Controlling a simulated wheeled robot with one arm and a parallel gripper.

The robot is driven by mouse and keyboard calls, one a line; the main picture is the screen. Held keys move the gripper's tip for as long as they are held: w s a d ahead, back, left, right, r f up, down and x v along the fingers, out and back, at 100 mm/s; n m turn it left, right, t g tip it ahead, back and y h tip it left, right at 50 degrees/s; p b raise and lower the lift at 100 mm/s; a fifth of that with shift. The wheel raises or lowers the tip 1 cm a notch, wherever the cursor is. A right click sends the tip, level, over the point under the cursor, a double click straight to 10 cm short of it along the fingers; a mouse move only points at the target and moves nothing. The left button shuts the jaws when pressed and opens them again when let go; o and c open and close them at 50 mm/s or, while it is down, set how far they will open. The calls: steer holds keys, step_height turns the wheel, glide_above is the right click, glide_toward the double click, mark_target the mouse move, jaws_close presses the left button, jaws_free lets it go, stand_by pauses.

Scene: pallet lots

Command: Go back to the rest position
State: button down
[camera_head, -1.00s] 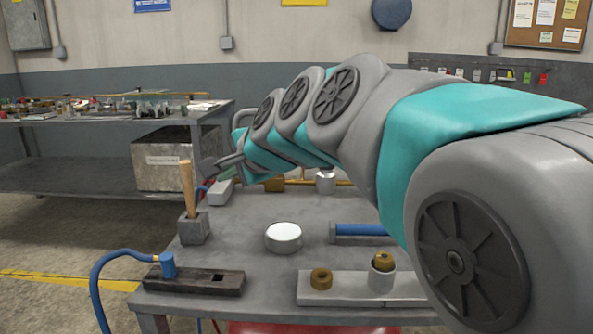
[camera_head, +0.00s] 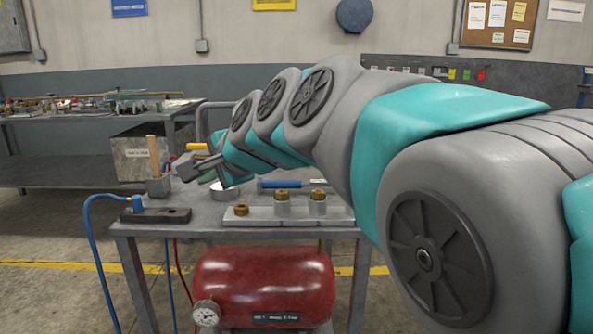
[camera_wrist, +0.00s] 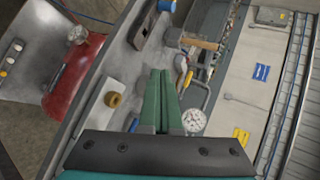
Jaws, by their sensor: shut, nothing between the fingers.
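My gripper (camera_wrist: 160,72) is shut and empty; its two green fingers lie together in the wrist view. In the head view my arm reaches in from the right, and its end hangs over the back left part of the grey work table (camera_head: 205,226). No object is held. Parts of the table behind the arm are hidden.
A red tank (camera_head: 262,285) sits below. Open floor lies front left.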

steer(key=s+d+f+n+g+h, duration=0.3)
steer(key=s+d+f, duration=0.6)
steer(key=d+f, duration=0.25)
steer(key=s+d+f+n+g+h, duration=0.3)
steer(key=s+d+f, duration=0.6)
steer(key=d+f, duration=0.3)
steer(key=s+d+f+n+g+h, duration=0.1)
steer(key=s+d+f+g, duration=0.1)
steer(key=s, duration=0.5)
steer(key=s+d+f+n+g+h, duration=0.1)
steer(key=s+d+f+n+g, duration=0.1)
steer(key=s+d+f, duration=0.3)
steer(key=shift+s+d+f, duration=0.25)
steer(key=shift+s, duration=0.85)
